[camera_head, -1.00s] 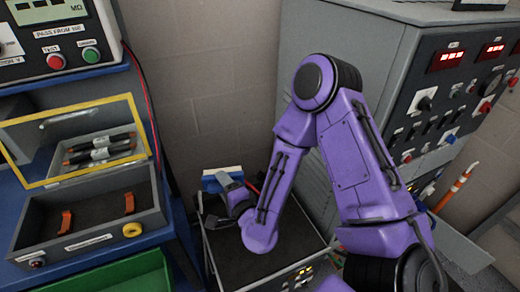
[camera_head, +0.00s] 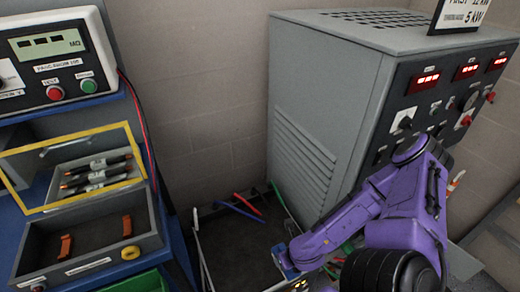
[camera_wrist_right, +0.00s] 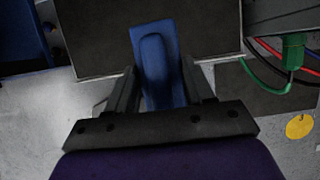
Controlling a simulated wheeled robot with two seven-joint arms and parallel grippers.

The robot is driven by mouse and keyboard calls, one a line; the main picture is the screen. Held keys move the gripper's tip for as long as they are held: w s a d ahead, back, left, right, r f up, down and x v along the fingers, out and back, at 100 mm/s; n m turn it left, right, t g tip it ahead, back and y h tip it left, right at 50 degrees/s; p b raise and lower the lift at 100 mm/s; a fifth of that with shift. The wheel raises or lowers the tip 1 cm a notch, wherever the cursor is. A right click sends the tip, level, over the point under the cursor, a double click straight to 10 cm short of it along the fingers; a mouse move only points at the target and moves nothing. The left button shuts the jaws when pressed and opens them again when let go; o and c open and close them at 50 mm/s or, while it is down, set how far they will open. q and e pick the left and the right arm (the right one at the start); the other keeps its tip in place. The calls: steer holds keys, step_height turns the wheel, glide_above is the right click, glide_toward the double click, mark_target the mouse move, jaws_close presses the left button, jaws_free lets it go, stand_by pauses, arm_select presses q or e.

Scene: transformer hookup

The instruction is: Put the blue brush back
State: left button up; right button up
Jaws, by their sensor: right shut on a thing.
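The blue brush (camera_wrist_right: 155,50) is between the two fingers of my right gripper (camera_wrist_right: 160,82) in the right wrist view. The gripper is shut on its blue body. In the head view a small blue part of the brush (camera_head: 286,262) shows at the end of my purple right arm, by the right side of the dark-topped cart (camera_head: 235,250). Much of the brush is hidden there by the arm. I cannot tell whether the brush touches the cart. My left gripper is not in view.
Red and blue leads (camera_head: 240,207) lie at the cart's back. A grey cabinet (camera_head: 310,110) with red displays stands behind my right arm. An open box with a yellow-framed lid (camera_head: 75,170) and a tester (camera_head: 55,65) stand at left. The cart's middle looks clear.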

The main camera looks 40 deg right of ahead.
steer(key=w+f+b, duration=0.2)
steer(key=w+f, duration=0.1)
steer(key=w, duration=0.1)
steer(key=w+f+b, duration=0.2)
steer(key=w+f, duration=0.1)
steer(key=w, duration=0.1)
steer(key=w+f+b, duration=0.2)
steer(key=w+f, duration=0.1)
steer(key=w, duration=0.1)
steer(key=shift+w+d+f, duration=0.15)
steer(key=shift+w+d, duration=0.15)
steer(key=shift+d, duration=0.05)
steer(key=f, duration=0.1)
steer(key=f+b, duration=0.1)
steer(key=shift+w+f, duration=0.2)
steer(key=shift+f, duration=0.5)
